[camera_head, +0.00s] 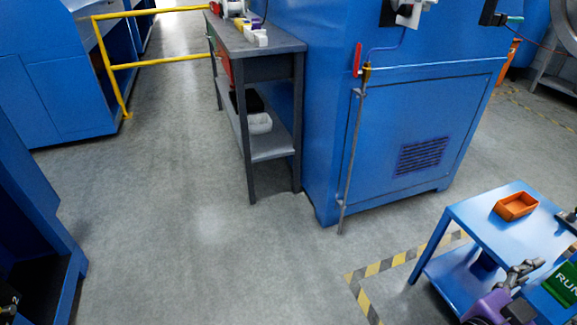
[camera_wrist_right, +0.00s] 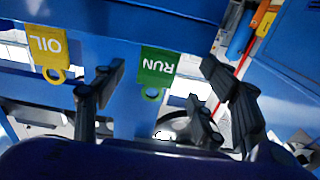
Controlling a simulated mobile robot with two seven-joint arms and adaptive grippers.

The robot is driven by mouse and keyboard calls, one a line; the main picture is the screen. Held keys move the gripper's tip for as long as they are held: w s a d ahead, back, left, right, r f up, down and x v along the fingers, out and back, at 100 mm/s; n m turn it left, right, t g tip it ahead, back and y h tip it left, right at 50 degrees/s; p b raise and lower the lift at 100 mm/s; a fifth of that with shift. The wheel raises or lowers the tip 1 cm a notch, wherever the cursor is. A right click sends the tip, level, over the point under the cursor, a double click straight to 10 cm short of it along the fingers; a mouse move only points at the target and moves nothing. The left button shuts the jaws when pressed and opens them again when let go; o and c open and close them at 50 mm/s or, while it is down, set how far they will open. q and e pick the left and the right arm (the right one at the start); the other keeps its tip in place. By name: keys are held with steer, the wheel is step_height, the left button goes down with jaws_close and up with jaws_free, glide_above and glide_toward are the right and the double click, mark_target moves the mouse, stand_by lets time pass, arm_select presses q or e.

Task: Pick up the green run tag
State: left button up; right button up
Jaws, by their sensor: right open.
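The green run tag (camera_wrist_right: 158,66) hangs from a blue edge in the right wrist view, with a ring at its lower end and white letters upside down. It also shows at the lower right of the head view (camera_head: 566,283). My right gripper (camera_wrist_right: 158,86) is open and empty, its dark fingers to either side of the tag's ring in the picture. I cannot tell how far the tag is from the fingers. In the head view the right gripper (camera_head: 524,271) is just left of the tag. My left gripper is not in view.
A yellow OIL tag (camera_wrist_right: 46,50) hangs left of the green one. A blue cart (camera_head: 490,215) holds an orange bin (camera_head: 516,207). A large blue machine (camera_head: 400,130) and a grey workbench (camera_head: 262,42) stand behind. The grey floor at centre left is clear.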

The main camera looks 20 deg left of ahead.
mark_target(572, 281)
steer(key=w+d, duration=0.1)
steer(key=d, duration=0.1)
steer(key=w+d+r+p, duration=0.1)
steer(key=w+d, duration=0.1)
steer(key=shift+w+d+r, duration=0.15)
steer(key=shift+w+r, duration=0.05)
steer(key=shift+w, duration=0.05)
steer(key=shift+w+d+f, duration=0.1)
steer(key=shift+w+d, duration=0.2)
steer(key=shift+d, duration=0.05)
steer(key=c, duration=1.3)
